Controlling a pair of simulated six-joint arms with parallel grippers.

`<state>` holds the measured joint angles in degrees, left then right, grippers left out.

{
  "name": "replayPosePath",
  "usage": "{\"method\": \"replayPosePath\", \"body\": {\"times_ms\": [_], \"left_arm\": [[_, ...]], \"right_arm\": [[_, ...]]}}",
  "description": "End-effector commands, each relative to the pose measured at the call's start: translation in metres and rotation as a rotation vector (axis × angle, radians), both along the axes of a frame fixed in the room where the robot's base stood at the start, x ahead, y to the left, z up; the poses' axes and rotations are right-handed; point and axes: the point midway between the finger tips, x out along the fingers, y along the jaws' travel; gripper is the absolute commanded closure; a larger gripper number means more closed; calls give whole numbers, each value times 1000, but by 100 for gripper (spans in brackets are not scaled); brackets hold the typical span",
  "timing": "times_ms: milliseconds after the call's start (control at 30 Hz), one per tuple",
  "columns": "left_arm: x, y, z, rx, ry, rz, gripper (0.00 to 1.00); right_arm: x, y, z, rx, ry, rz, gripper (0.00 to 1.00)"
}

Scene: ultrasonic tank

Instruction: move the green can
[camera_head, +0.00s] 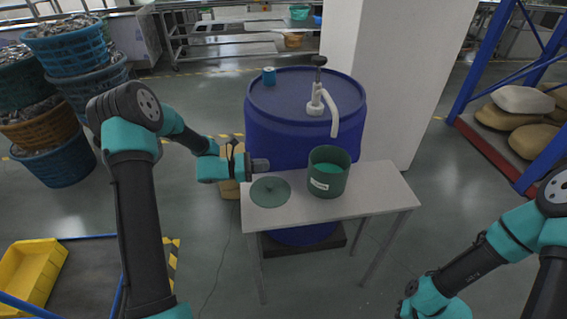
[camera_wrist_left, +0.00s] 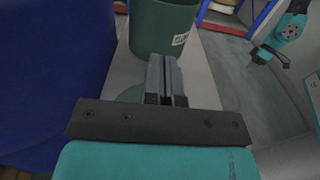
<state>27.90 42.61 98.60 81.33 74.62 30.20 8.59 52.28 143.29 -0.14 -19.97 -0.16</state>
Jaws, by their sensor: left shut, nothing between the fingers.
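The green can (camera_head: 327,184) stands upright and open-topped on the white table, with a white label on its side and a lighter green inside. Its lower part also shows in the left wrist view (camera_wrist_left: 160,28).
The white table (camera_head: 384,193) has free room right of the can. A white pillar rises behind the drum.

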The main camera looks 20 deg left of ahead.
Motion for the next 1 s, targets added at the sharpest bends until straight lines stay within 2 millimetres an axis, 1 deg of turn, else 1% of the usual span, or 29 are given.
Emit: {"method": "replayPosePath", "body": {"times_ms": [267,700,833,1000], "left_arm": [[17,-31,0,-1,0,-3,100],[53,-96,0,0,1,-3,100],[61,-109,0,0,1,-2,100],[66,-117,0,0,1,0,100]], "right_arm": [[0,0,0,0,0,0,100],[0,0,0,0,0,0,100],[0,0,0,0,0,0,100],[0,0,0,0,0,0,100]]}}
